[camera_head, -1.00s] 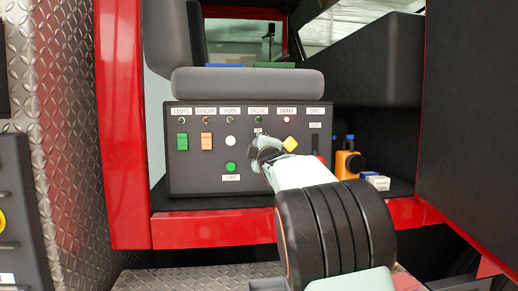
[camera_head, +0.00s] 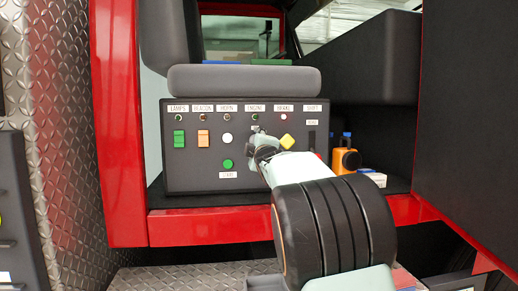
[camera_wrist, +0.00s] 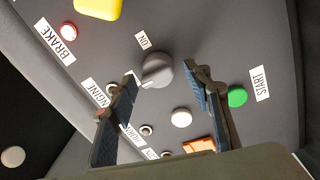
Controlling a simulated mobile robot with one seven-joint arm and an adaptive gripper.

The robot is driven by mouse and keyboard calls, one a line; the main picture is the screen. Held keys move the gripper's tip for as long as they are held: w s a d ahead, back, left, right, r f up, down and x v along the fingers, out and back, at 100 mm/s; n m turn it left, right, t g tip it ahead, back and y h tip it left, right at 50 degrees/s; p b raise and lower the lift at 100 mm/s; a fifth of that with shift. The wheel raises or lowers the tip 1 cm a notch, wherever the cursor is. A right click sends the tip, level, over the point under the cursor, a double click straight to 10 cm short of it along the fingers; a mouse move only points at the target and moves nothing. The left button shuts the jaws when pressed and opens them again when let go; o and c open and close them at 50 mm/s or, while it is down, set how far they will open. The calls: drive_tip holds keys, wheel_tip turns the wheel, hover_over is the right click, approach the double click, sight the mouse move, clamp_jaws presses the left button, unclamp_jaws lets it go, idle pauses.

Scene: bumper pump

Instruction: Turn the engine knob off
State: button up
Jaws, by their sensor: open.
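The engine knob (camera_wrist: 157,70) is a round grey dial with a raised ridge, on the dark control panel (camera_head: 190,180). In the wrist view an ON label (camera_wrist: 142,40) sits beside it, and the ENGINE label (camera_wrist: 105,98) is partly covered by a finger. The ridge lies diagonally; I cannot tell which mark it points at. My gripper (camera_wrist: 163,78) is open, with its two fingertips on either side of the knob; contact is not clear. In the head view my gripper (camera_head: 263,150) is at the panel below the ENGINE label and hides the knob.
A green start button (camera_wrist: 237,96), a white button (camera_wrist: 181,118) and an orange switch (camera_wrist: 199,145) are near the fingers. A yellow knob (camera_head: 287,142) is just right of my gripper. A grey padded bar (camera_head: 244,80) overhangs the panel. An orange object (camera_head: 345,160) stands right.

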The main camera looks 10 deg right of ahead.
drive_tip(key=s, duration=1.1)
drive_tip(key=shift+s+f, duration=0.2)
drive_tip(key=shift+f, duration=0.15)
